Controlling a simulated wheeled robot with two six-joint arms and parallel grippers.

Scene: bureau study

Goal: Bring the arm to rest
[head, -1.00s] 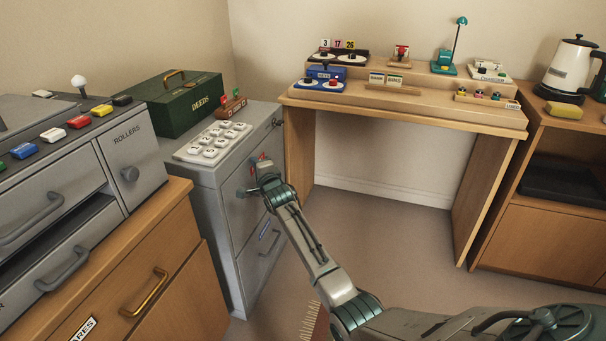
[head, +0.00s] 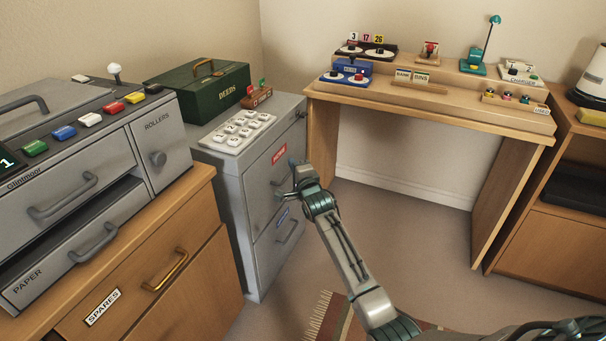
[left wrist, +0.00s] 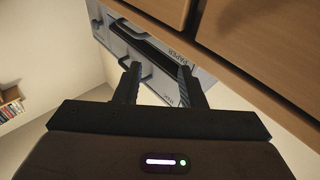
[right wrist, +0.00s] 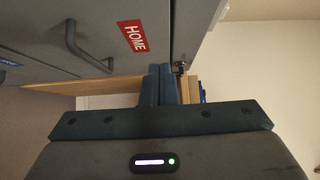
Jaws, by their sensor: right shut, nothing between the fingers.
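My right arm reaches in from the lower right of the head view. Its gripper (head: 293,172) is in front of the grey filing cabinet (head: 232,205), near the drawer with the red HOME label (head: 279,154). In the right wrist view the two fingers (right wrist: 160,85) are together and empty, with the HOME label (right wrist: 132,37) and a drawer handle (right wrist: 88,45) to their left. My left gripper is out of the head view. In the left wrist view its fingers (left wrist: 158,85) stand apart with nothing seen between them, facing the grey machine's PAPER drawer (left wrist: 165,60).
The grey machine (head: 80,170) stands on a wooden cabinet (head: 170,300) at left. A green deeds box (head: 205,95) and a keypad (head: 238,131) sit on the filing cabinet. A wooden desk (head: 430,110) stands behind. Open floor (head: 400,230) lies between.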

